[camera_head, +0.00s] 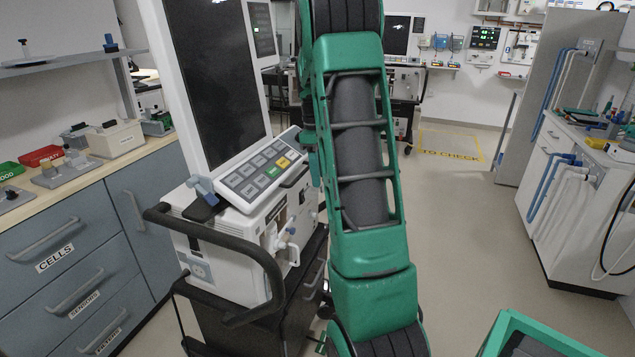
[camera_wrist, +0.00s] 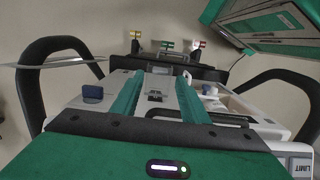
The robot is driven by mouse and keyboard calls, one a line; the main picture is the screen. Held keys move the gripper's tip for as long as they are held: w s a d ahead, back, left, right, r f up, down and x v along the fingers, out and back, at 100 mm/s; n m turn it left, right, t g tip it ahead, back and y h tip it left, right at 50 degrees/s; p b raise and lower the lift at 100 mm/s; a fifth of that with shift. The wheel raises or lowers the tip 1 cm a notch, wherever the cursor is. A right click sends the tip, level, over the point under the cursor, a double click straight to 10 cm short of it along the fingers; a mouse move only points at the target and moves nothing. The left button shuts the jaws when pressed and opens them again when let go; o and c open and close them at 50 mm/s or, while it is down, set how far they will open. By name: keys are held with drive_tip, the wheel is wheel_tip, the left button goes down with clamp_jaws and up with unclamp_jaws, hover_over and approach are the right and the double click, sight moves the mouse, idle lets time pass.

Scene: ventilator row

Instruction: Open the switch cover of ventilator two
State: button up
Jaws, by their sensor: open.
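A ventilator (camera_head: 255,230) with a tall dark screen and a sloped key panel (camera_head: 262,168) stands left of centre in the head view. I cannot read its number. My gripper (camera_wrist: 160,76) shows in the wrist view as two green fingers, open and apart, over the light top of a machine (camera_wrist: 68,108). A small dark marking (camera_wrist: 155,96) lies between the fingers, and nothing is seen held. I cannot make out which part is the switch cover. In the head view my arm hides the gripper.
A black handle (camera_head: 262,258) curves around the ventilator's front; dark handles (camera_wrist: 32,85) flank the machine in the wrist view. Drawers (camera_head: 85,275) stand left, a white bench (camera_head: 560,220) right. Another screened machine (camera_head: 402,75) is behind. Floor is open right of my arm.

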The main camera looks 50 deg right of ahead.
sight(316, 192)
wheel_tip(316, 192, up, 8)
drive_tip(key=shift+w+a+f, duration=0.15)
drive_tip(key=shift+w+f, duration=0.05)
drive_tip(key=shift+w, duration=0.25)
idle(0.3)
drive_tip(key=s+a+r+m, duration=0.1)
drive_tip(key=s+a+m, duration=0.4)
drive_tip(key=s+a, duration=0.85)
drive_tip(key=s+a+f+m, duration=0.2)
drive_tip(key=s+a+f, duration=0.1)
drive_tip(key=s+a, duration=0.2)
drive_tip(key=s+a+f+m+t, duration=0.1)
drive_tip(key=s+a+f+m, duration=0.2)
drive_tip(key=s, duration=0.6)
drive_tip(key=a, duration=0.2)
drive_tip(key=shift+s+a+f+m+y, duration=0.25)
drive_tip(key=shift+s+a+m+y, duration=0.05)
drive_tip(key=shift+s+a, duration=0.1)
